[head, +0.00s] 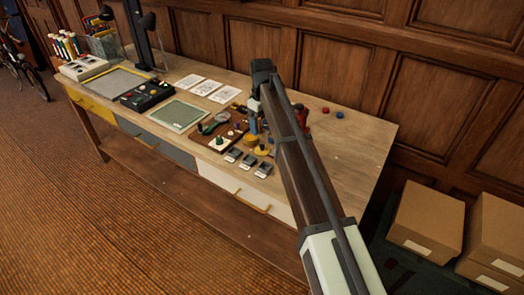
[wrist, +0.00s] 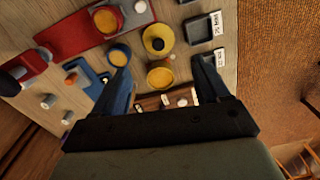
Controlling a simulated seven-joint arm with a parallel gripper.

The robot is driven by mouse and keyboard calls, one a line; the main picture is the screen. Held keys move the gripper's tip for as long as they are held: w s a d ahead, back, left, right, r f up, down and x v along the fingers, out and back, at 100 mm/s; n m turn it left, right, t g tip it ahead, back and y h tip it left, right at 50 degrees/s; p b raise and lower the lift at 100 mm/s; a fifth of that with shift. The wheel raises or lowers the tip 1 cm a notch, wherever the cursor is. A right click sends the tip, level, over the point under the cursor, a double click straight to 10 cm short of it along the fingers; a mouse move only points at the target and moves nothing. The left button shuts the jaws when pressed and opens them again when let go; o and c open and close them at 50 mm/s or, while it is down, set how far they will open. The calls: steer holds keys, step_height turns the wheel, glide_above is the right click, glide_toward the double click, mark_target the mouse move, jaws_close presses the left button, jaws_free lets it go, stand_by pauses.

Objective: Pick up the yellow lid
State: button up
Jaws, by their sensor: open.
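The yellow lid (wrist: 158,38), a round yellow piece with a dark knob-like centre, lies on the table in the wrist view. In the head view a yellow round piece (head: 264,151) that looks like it sits near the small dark trays. My gripper (wrist: 160,68) is open and empty above the table, its two fingers apart. The lid lies beyond the fingertips in the wrist view, apart from both. A round yellow-rimmed piece (wrist: 160,77) with a tan top shows between the fingers. In the head view my arm hides part of this area.
Blue-rimmed (wrist: 118,55) and red-rimmed (wrist: 105,20) round pieces with tan tops stand nearby. Small dark labelled trays (wrist: 204,27) lie beside the lid. A red tool rest (wrist: 75,38) and small knobs crowd the left. The table's right end (head: 350,145) is mostly clear.

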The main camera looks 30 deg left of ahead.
mark_target(262, 145)
step_height(262, 145, down, 11)
steer(key=shift+w+a+f, duration=0.1)
steer(key=shift+w, duration=0.05)
stand_by(0.5)
steer(key=shift+c, duration=0.4)
steer(key=c, duration=0.7)
